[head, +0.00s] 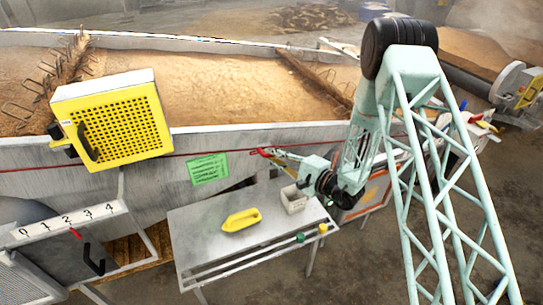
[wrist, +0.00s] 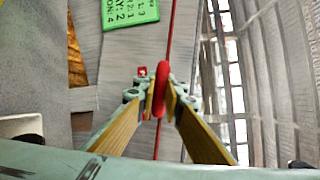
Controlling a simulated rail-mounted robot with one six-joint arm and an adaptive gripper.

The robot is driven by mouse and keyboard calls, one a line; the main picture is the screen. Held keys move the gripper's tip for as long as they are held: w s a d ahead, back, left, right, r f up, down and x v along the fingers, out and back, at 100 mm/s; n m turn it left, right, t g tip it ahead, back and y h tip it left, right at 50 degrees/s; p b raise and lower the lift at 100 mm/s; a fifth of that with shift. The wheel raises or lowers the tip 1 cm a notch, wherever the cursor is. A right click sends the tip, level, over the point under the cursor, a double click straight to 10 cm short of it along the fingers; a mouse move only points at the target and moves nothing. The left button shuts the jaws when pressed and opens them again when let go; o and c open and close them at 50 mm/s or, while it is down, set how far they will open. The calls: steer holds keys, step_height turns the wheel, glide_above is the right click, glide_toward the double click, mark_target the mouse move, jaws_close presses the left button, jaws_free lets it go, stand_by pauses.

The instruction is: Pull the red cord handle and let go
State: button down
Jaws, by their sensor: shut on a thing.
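The red cord (head: 60,167) runs along the grey wall of the grain trough. It crosses the wrist view from top to bottom (wrist: 173,30). Its red handle (wrist: 161,80) is a thick upright piece between my fingertips in the wrist view. My gripper (wrist: 160,103) is shut on the red handle, with one yellow-padded finger on each side. In the head view my gripper (head: 271,154) reaches left to the cord, in front of the trough wall above the table. The handle is small there and partly covered by the fingers.
A green sign (head: 209,169) hangs on the wall left of my gripper. A grey table (head: 190,232) below holds a yellow scoop (head: 241,219) and a small pale box (head: 293,200). A yellow perforated box (head: 120,120) and a numbered scale (head: 68,222) are at left.

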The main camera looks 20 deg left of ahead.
steer(key=shift+s, duration=0.1)
steer(key=shift+s+d+b, duration=1.15)
steer(key=shift+s+d, duration=0.6)
steer(key=shift+s, duration=0.1)
steer(key=c, duration=2.7)
jaws_free()
steer(key=shift+v, duration=5.95)
steer(key=shift+s+r, duration=0.1)
